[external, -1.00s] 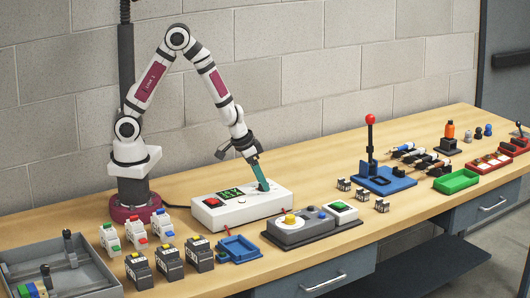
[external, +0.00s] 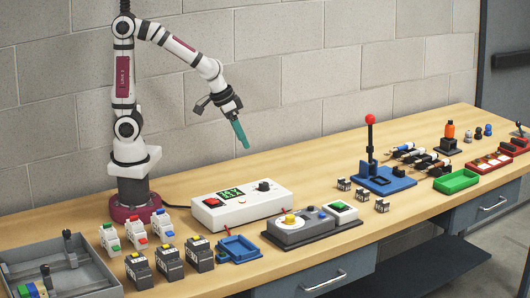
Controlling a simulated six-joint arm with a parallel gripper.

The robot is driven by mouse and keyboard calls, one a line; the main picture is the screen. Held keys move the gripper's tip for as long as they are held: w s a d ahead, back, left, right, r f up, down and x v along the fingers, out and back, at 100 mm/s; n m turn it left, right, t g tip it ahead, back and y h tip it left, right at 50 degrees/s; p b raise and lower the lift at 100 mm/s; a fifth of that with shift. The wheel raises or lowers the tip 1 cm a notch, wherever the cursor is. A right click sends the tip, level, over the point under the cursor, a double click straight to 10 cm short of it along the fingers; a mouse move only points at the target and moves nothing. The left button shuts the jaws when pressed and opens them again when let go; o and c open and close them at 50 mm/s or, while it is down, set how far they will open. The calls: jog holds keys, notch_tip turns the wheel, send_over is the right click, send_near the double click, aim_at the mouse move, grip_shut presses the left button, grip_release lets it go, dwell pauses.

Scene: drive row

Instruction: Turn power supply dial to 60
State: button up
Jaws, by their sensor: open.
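The power supply (external: 241,207) is a white box on the bench in front of my arm. It has a red button (external: 212,202), a small green-lit display (external: 230,194) whose reading is too small to make out, and a black dial (external: 264,186) at its right end. My gripper (external: 243,141) is open and empty, high above the box and up and to the left of the dial. Its teal fingers point down and slightly right, well clear of the dial, which is now fully in view.
A grey control panel with a yellow button (external: 290,220) and a blue tray (external: 239,248) stand in front of the box. Several breaker-like blocks (external: 167,260) stand at left. A blue press with a red knob (external: 370,120) stands at right. The air around my gripper is free.

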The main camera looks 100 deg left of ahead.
jog(key=shift+s+r, duration=0.1)
jog(key=shift+r, duration=0.1)
jog(key=n+g+h, duration=0.2)
jog(key=n+g, duration=0.2)
jog(key=n, duration=1.4)
send_over(264, 183)
notch_tip(264, 183, down, 15)
jog(key=shift+r, duration=0.1)
grip_shut()
